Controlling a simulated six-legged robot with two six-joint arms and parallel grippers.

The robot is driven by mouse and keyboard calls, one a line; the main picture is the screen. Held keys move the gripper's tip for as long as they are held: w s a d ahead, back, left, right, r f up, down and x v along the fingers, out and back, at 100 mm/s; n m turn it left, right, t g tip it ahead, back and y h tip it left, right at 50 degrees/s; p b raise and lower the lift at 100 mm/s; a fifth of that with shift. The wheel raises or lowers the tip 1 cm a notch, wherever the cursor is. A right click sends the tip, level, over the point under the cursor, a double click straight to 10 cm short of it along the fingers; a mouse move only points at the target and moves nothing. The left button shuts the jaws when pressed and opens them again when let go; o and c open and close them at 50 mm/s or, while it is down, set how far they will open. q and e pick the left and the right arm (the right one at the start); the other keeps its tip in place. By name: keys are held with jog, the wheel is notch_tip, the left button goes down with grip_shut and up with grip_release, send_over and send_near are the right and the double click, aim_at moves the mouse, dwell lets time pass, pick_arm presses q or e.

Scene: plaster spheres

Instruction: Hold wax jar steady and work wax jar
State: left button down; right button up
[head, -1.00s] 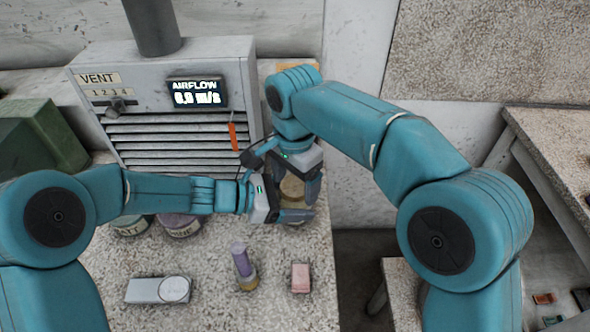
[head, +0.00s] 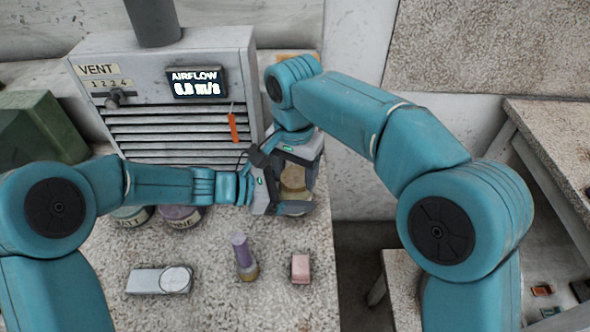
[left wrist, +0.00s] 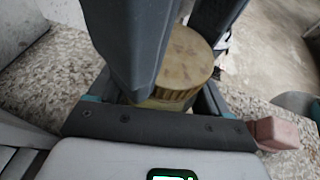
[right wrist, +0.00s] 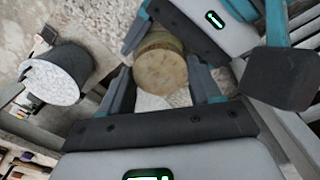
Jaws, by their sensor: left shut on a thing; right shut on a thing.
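The wax jar (head: 293,176) stands upright near the right side of the speckled counter, mostly hidden by both grippers in the head view. My left gripper (head: 292,205) reaches in from the left and is shut around the jar low down. My right gripper (head: 299,183) comes down from above and is shut on its upper part. In the left wrist view the yellowish, mottled jar top (left wrist: 185,55) with a ridged rim sits between dark fingers. In the right wrist view the round jar top (right wrist: 160,71) lies between my right fingers.
A vent unit (head: 165,145) with an airflow display stands behind. An orange-handled tool (head: 233,127) hangs on it. Two tins (head: 180,215) sit left, partly under my left arm.

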jog(key=o, duration=1.2)
jog(key=shift+s+d, duration=0.1)
